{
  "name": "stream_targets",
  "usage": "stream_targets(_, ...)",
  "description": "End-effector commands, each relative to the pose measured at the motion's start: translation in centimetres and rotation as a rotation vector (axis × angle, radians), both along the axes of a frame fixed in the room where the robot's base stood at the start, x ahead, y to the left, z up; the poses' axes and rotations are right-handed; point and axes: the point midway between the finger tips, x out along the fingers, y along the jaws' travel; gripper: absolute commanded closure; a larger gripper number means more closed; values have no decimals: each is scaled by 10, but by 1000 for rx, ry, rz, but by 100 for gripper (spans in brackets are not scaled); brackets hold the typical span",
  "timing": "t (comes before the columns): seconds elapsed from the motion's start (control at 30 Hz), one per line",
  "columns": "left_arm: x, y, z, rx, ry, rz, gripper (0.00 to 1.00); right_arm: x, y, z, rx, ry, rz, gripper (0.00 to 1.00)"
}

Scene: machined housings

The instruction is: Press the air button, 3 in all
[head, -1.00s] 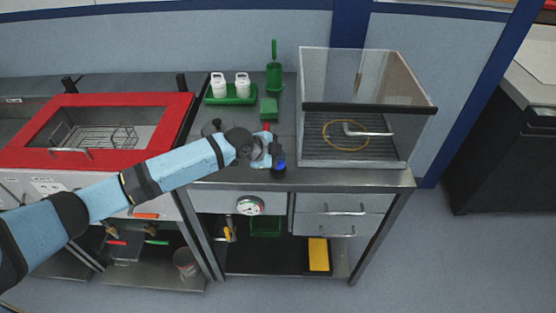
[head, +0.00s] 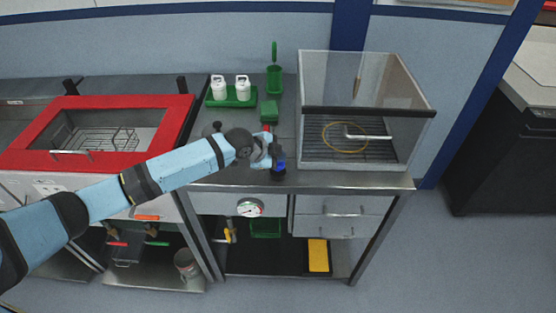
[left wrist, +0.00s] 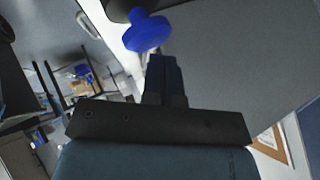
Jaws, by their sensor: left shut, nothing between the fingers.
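The air button is a blue, mushroom-shaped knob (head: 280,166) at the front edge of the steel bench, in the middle of the head view. In the left wrist view the blue knob (left wrist: 148,33) fills the upper middle, with a dark mount behind it. My left gripper (head: 276,152) is right beside the knob and covers part of it in the head view. In the left wrist view its dark fingertips (left wrist: 162,62) are together and empty, just below the knob. I cannot tell whether they touch it. My right gripper is in neither view.
A clear-walled box (head: 368,120) with a bent pipe stands on the bench at right. Two white bottles in a green tray (head: 232,103) and a green cup (head: 275,78) stand behind. A red-rimmed basin (head: 60,158) is at left. A dial gauge (head: 250,207) is on the front below.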

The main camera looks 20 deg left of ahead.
Motion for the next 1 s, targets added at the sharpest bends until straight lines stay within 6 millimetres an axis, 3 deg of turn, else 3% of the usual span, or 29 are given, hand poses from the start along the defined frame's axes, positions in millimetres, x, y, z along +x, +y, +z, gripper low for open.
stream_targets(0.13,0,0,10,0,0,0,100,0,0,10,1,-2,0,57)
stream_targets(0.57,0,0,14,0,-1,1,100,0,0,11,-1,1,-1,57)
stream_targets(1.0,0,0,57,1,0,-1,100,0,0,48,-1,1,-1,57)
